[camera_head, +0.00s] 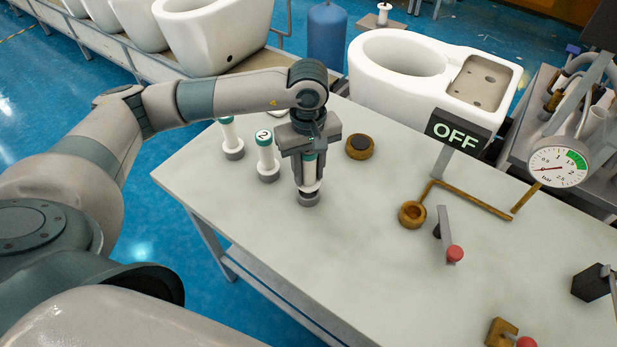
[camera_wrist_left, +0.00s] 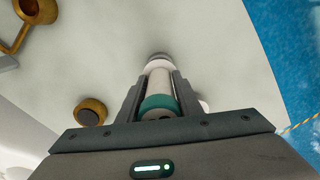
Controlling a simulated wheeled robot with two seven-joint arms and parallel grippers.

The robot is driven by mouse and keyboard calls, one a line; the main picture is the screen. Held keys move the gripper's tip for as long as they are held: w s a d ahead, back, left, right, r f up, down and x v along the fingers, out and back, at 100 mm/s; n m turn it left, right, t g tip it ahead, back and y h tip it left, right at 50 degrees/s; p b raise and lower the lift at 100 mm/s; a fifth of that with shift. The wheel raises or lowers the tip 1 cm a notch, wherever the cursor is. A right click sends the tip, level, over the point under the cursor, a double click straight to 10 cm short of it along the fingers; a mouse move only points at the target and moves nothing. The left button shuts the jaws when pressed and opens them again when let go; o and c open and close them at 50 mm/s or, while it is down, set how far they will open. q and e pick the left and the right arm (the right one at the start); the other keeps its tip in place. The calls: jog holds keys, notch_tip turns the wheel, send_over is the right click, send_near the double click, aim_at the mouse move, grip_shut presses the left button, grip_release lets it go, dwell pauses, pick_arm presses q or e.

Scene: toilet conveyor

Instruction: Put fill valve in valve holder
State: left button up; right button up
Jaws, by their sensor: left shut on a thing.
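My left gripper (camera_head: 309,172) points down over the table and is shut on a white fill valve (camera_head: 309,187) with a green band. The valve stands upright, its lower end at a grey round base (camera_head: 308,199); I cannot tell if it is lifted clear of it. The wrist view also shows the held valve (camera_wrist_left: 158,84) between the fingers. A brass ring (camera_head: 405,220), open at the top and joined to a brass pipe, looks like the valve holder. It also shows in the wrist view (camera_wrist_left: 47,12). My right gripper is not in view.
Two more white valves, one marked 2 (camera_head: 266,156) and one behind it (camera_head: 230,139), stand left of the gripper. A brass ring with a dark centre (camera_head: 360,147) lies right of it. An OFF sign (camera_head: 458,135), red-knobbed lever (camera_head: 455,254) and gauge (camera_head: 558,163) stand farther right.

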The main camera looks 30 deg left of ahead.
aim_at(309, 180)
pick_arm(q)
notch_tip(309, 180, down, 3)
jog(key=shift+r+p, duration=0.15)
jog(key=shift+p, duration=0.6)
jog(key=shift+f, duration=0.25)
jog(key=shift+f, duration=0.15)
jog(key=shift+b, duration=0.3)
jog(key=o, duration=1.1)
